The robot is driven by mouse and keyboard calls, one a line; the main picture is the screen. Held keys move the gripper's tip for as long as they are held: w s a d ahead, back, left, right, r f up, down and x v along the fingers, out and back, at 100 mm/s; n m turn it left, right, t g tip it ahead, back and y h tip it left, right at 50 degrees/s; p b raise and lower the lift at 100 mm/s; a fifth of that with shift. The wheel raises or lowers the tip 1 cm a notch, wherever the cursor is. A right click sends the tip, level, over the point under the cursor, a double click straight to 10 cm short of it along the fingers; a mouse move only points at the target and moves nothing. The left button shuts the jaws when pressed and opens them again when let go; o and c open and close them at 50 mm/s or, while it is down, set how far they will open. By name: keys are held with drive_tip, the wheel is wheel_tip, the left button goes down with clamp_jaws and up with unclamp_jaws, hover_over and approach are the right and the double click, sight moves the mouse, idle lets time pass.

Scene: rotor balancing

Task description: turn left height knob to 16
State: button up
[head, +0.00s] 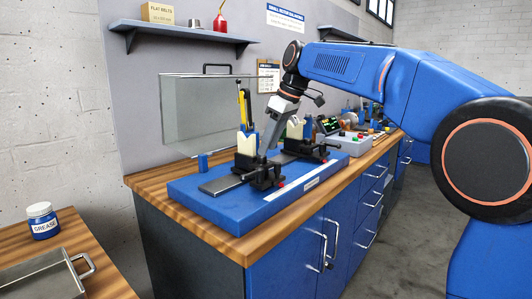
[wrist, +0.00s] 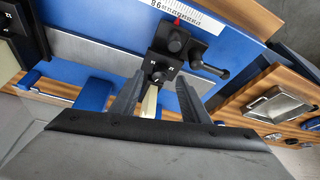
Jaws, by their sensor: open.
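My gripper (head: 264,151) points down over the nearer, left black support (head: 263,172) on the blue base plate. In the wrist view my gripper (wrist: 161,80) has its two dark fingers apart. A small black knob (wrist: 159,77) with white marks shows between or just beyond the fingertips; I cannot tell whether they touch it. It looks like the left height knob, but its reading is too small to make out. A larger round black knob (wrist: 174,41) and a side lever (wrist: 210,67) sit on the same support.
The blue base plate (head: 215,211) lies on a wooden bench. A second black support (head: 308,148) stands to the right, with a grey control box (head: 352,143) beyond it. A clear guard (head: 205,110) stands behind. A white scale (wrist: 190,16) runs along the plate.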

sight(262, 159)
drive_tip(key=shift+x, duration=1.7)
clamp_jaws()
drive_tip(key=c, duration=1.1)
unclamp_jaws()
drive_tip(key=shift+o, duration=0.2)
drive_tip(key=shift+m, duration=0.3)
drive_tip(key=m, duration=0.1)
drive_tip(key=m+t, duration=0.1)
drive_tip(key=shift+s+a+m+h, duration=0.1)
drive_tip(key=shift+s+m+h, duration=0.1)
drive_tip(key=shift+m+h, duration=0.1)
drive_tip(key=shift+s+a+m+t+h, duration=0.1)
drive_tip(key=shift+m+t+h, duration=0.25)
drive_tip(key=shift+m, duration=0.7)
drive_tip(key=shift+s+a+m+t+h, duration=0.1)
drive_tip(key=shift+m+t+h, duration=0.2)
drive_tip(key=shift+m, duration=0.75)
